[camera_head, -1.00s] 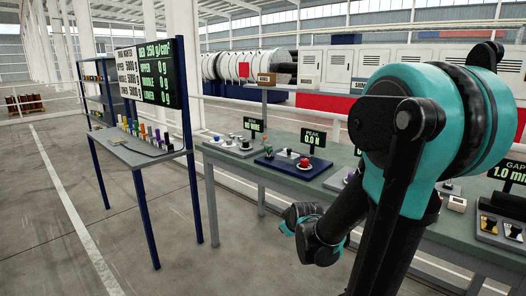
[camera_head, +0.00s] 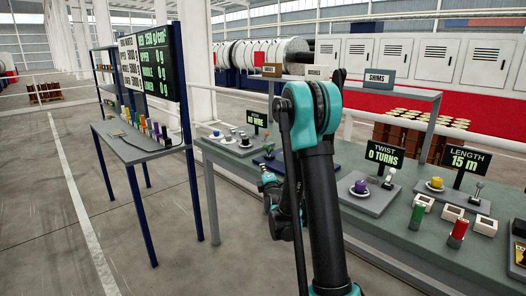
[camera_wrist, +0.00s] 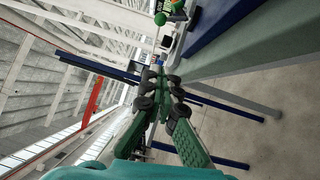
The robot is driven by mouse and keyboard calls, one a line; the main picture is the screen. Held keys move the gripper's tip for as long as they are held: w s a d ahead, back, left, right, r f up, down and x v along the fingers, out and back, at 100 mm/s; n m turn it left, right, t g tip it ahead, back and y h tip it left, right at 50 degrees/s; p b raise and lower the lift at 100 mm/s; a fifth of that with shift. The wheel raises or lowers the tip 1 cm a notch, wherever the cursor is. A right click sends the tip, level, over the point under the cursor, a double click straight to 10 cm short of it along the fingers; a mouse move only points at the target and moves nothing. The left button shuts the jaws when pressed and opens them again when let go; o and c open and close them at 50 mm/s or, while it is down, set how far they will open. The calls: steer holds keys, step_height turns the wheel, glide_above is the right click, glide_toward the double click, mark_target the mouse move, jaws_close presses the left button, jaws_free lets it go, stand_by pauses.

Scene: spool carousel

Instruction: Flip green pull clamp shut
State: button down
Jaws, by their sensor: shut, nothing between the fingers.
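My gripper (camera_head: 270,185) hangs low at the front edge of the green-topped bench (camera_head: 400,255) in the head view, partly hidden by my own arm. In the wrist view its green fingers and dark pads (camera_wrist: 160,88) are closed together, with nothing between them. A small green ball (camera_wrist: 160,19) shows at the top edge of the wrist view, beyond the fingertips and apart from them. It may be the knob of the green pull clamp, but I cannot tell. I cannot make out the clamp in the head view, where my arm covers part of the bench.
A blue board (camera_head: 262,160) lies behind my arm, and a NO WIRE sign (camera_head: 256,120) stands behind it. A narrow table (camera_head: 140,145) stands left; the floor between is clear.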

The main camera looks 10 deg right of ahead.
steer(key=shift+w+n, duration=0.3)
steer(key=shift+w, duration=0.25)
steer(key=w, duration=0.6)
steer(key=w+r, duration=0.1)
steer(key=w, duration=0.3)
steer(key=shift+w+a+r, duration=0.1)
steer(key=shift+a, duration=0.1)
steer(key=shift+w+d+r, duration=0.2)
steer(key=shift+w+d, duration=0.45)
steer(key=shift+d, duration=0.05)
steer(key=shift+w+d+r, duration=0.2)
steer(key=shift+w+d, duration=0.45)
